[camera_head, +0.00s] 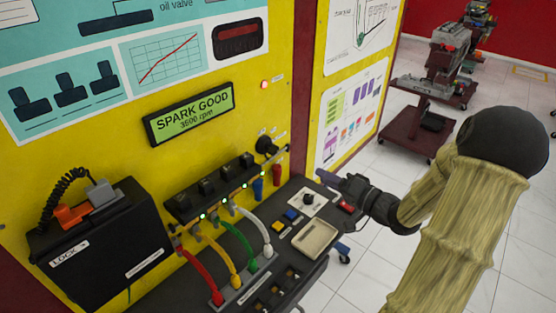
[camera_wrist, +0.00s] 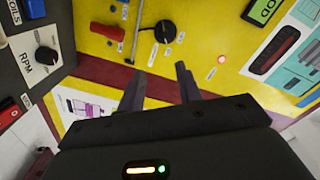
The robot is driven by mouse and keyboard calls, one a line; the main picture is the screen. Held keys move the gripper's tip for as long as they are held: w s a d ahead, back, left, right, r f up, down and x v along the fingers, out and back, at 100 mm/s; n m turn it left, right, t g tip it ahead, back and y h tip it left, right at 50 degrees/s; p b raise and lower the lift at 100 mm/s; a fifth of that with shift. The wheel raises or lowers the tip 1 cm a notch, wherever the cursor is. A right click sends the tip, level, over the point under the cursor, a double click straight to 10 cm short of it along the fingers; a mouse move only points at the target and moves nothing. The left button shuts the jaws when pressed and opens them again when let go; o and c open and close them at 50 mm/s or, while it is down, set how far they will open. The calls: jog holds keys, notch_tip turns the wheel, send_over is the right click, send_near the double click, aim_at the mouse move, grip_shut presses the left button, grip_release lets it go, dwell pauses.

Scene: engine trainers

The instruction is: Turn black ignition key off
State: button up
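The black ignition key (camera_head: 267,145) appears as a round black knob on the yellow panel, right of the row of green lights. In the wrist view the black knob (camera_wrist: 165,32) lies ahead of my fingertips, with small labels beside it too small to read. Its exact turn position is hard to tell. My gripper (camera_head: 322,176) is to the right of the key in the head view, apart from it. In the wrist view my gripper (camera_wrist: 159,78) has its two dark fingers spread, with nothing between them.
A red handle (camera_head: 277,174) and a blue handle (camera_head: 258,188) sit below the key. A red light (camera_head: 264,84) glows above the key. A display (camera_head: 189,114) reads SPARK GOOD, 3500 rpm.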

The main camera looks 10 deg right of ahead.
aim_at(276, 152)
jog(key=shift+s+r+y, duration=0.15)
jog(key=shift+s+y, duration=0.1)
jog(key=shift+y, duration=0.05)
jog(key=p+x, duration=0.3)
jog(key=x, duration=1.4)
jog(key=shift+w+r, duration=0.1)
jog(key=shift+w, duration=0.1)
jog(key=shift+s, duration=0.1)
grip_shut()
